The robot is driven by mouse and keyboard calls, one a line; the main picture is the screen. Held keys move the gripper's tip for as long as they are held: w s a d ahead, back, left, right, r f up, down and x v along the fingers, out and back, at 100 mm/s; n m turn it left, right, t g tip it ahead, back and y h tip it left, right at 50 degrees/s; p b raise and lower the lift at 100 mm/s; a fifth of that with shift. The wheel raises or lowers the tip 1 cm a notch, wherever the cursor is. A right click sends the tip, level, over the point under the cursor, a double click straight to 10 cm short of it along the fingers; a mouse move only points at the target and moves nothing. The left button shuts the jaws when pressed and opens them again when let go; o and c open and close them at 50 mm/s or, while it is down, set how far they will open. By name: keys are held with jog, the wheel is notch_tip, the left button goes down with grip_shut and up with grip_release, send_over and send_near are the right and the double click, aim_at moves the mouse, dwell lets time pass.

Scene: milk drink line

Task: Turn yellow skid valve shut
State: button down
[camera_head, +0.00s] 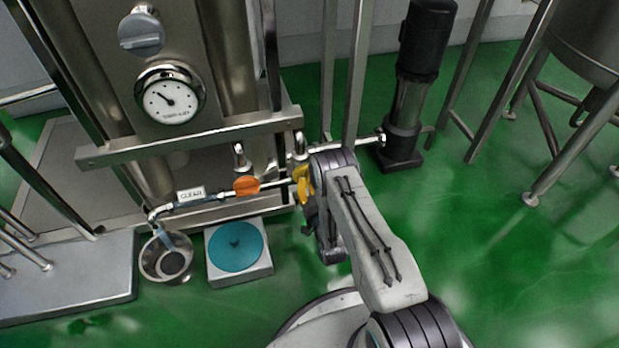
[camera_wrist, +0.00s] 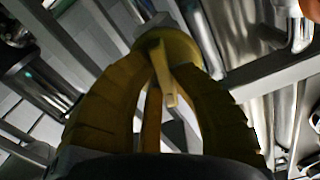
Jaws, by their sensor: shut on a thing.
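The yellow skid valve (camera_wrist: 166,82) shows in the wrist view, with a round yellow top and a narrow handle pointing down between the fingers. My gripper (camera_wrist: 168,58) is shut on it, one ridged yellow-brown finger on each side. In the head view, my gripper (camera_head: 304,186) is at the thin horizontal pipe, to the right of the orange valve handle (camera_head: 246,185). Yellow finger and yellow valve merge there, and my arm hides part of the valve. I cannot tell the exact handle angle.
A pipe labelled CLEAR (camera_head: 190,194) leads left to a metal bucket (camera_head: 150,262). A white box with a teal disc (camera_head: 236,245) stands on the floor below. A gauge (camera_head: 170,97) sits above. A black pump (camera_head: 425,40) stands behind right.

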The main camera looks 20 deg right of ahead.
jog(key=m+p, duration=0.3)
jog(key=shift+a+r+m, duration=0.15)
jog(key=shift+m, duration=0.15)
jog(key=m+p, duration=0.2)
jog(key=m, duration=0.1)
jog(key=shift+a+m, duration=0.1)
jog(key=shift+m, duration=0.2)
jog(key=m, duration=0.1)
jog(key=m+p, duration=0.1)
jog(key=m, duration=0.1)
jog(key=shift+f+m, duration=0.25)
jog(key=shift+m, duration=0.05)
jog(key=shift+a+m+p, duration=0.1)
jog(key=shift+m+p, duration=0.3)
jog(key=shift+m, duration=1.5)
jog(key=c, duration=1.1)
grip_release()
